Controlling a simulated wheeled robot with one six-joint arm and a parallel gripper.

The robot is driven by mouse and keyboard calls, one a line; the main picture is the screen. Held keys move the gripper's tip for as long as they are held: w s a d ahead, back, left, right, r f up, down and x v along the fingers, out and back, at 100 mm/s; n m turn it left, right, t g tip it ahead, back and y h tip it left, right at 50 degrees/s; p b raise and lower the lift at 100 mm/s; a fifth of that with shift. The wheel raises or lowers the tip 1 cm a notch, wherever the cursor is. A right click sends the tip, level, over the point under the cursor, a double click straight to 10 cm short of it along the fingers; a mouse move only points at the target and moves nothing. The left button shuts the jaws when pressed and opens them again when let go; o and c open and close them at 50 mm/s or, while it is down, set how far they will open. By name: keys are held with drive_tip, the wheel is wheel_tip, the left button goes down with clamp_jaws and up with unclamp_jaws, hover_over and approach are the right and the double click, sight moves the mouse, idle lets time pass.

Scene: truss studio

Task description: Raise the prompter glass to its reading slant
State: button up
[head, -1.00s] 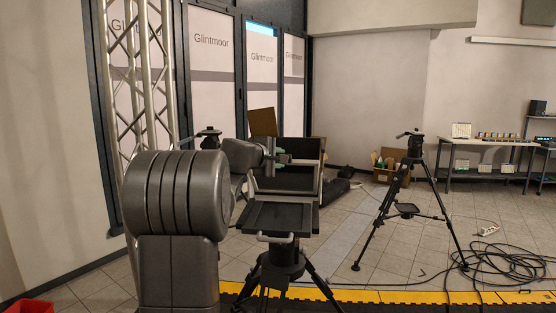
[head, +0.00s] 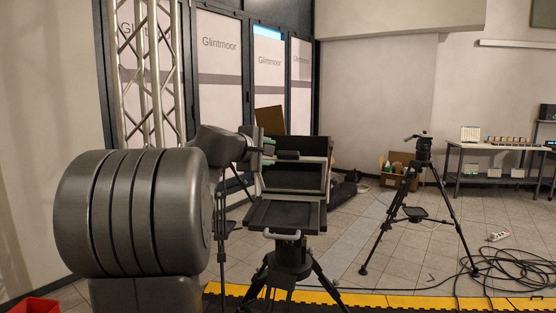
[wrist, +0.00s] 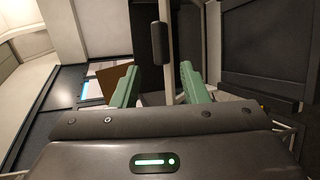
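The prompter stands on a tripod, with its flat black tray (head: 285,215) facing me and a pale handle at the tray's front. Behind the tray, the glass frame (head: 326,177) shows pale side edges and a top bar, standing up from the tray; I cannot tell its exact slant. A dark grip pad (head: 287,155) sits at the frame's top; it also shows in the wrist view (wrist: 158,42). My gripper (head: 268,150) is at the frame's upper left. In the wrist view its green fingers (wrist: 158,82) are wide apart, with the pad ahead between them, apparently not gripped.
A dark hood (head: 312,146) is close behind the frame. A second tripod (head: 418,190) stands to the right, with coiled cables (head: 515,268) on the floor. A metal truss (head: 148,80) rises at the left. A yellow-edged strip (head: 400,299) crosses the floor in front.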

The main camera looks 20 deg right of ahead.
sight(286, 155)
drive_tip(key=v, duration=0.3)
drive_tip(key=shift+s+a+r, duration=0.1)
drive_tip(key=shift+s+a, duration=0.15)
drive_tip(key=shift+a, duration=0.05)
drive_tip(key=p+x, duration=0.2)
drive_tip(key=x, duration=1)
drive_tip(key=shift+w+d+p, duration=0.2)
drive_tip(key=shift+p, duration=0.2)
drive_tip(key=shift+w+d+f, duration=0.35)
drive_tip(key=shift+d+f, duration=0.05)
drive_tip(key=shift+d, duration=0.1)
drive_tip(key=shift+a+r, duration=0.1)
